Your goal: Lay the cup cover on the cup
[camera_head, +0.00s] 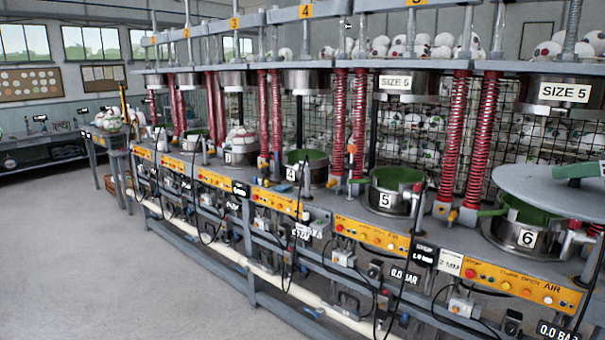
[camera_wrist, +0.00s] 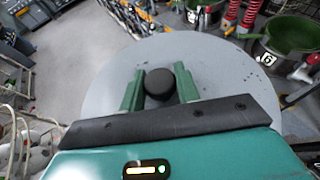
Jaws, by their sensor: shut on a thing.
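The cup cover is a large flat grey disc (camera_head: 530,187) with a black knob (camera_wrist: 159,83). It also fills the middle of the wrist view (camera_wrist: 100,92). My green gripper (camera_wrist: 158,80) is shut on the knob and holds the disc; its end shows at the right edge of the head view (camera_head: 580,171). The cup marked 6 (camera_head: 527,239), metal with a green inside, is below the disc, which overlaps its right rear part in the head view. This cup shows at the upper right of the wrist view (camera_wrist: 266,55), beside the disc. Its green inside is uncovered.
Cup 5 (camera_head: 384,201) and cup 4 (camera_head: 294,174) stand open along the bench. Red springs (camera_head: 485,140) and an upper press plate (camera_head: 564,115) rise around cup 6. Small valves (camera_head: 575,238) stand beside it. The grey floor (camera_head: 150,270) at left is clear.

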